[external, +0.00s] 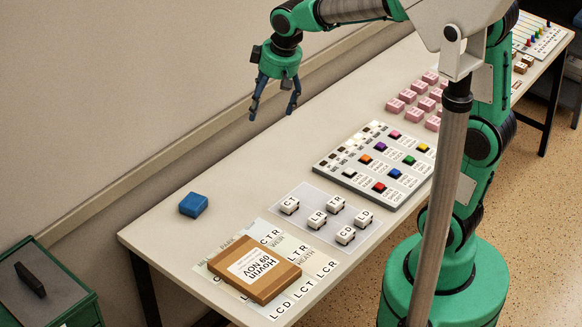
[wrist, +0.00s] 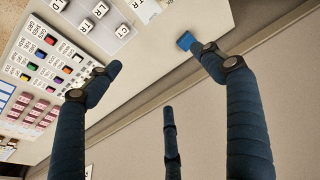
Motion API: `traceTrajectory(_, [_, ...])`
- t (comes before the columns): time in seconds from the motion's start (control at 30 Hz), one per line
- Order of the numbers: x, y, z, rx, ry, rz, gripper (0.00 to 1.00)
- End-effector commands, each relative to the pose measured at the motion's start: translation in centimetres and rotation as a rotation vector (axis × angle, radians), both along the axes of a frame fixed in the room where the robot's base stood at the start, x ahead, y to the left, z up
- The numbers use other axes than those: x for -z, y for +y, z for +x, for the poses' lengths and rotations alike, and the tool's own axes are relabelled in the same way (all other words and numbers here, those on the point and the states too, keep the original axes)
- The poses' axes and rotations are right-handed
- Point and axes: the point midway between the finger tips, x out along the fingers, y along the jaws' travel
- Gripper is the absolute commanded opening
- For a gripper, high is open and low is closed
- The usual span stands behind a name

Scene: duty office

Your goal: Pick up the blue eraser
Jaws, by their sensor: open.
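The blue eraser (external: 194,205) is a small block lying on the table near its left end, towards the wall. In the wrist view the eraser (wrist: 186,41) shows near the top, just beside the tip of the right finger. My gripper (external: 274,110) is open and empty, high above the table on the wall side. It is apart from the eraser, up and to the right of it in the external view. In the wrist view my gripper (wrist: 158,72) shows its dark blue fingers spread wide with nothing between them.
A brown box (external: 254,270) lies on a lettered sheet (external: 316,262) at the table's front left. Several white lettered blocks (external: 317,219) stand on a pale mat near it. A board with coloured pieces (external: 378,165) and pink blocks (external: 415,115) lie farther back. Bare table surrounds the eraser.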

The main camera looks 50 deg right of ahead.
Motion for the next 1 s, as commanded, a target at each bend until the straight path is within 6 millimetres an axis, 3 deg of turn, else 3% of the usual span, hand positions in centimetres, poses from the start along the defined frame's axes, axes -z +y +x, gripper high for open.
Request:
traceTrajectory(0.2, [2.4, 1.1, 5.2, -0.019, 0.047, -0.005, 0.80])
traceTrajectory(0.57, [8.0, 2.9, 12.7, -0.048, 0.117, -0.012, 0.80])
traceTrajectory(1.0, [17.8, 5.4, 20.1, -0.086, 0.205, -0.023, 0.80])
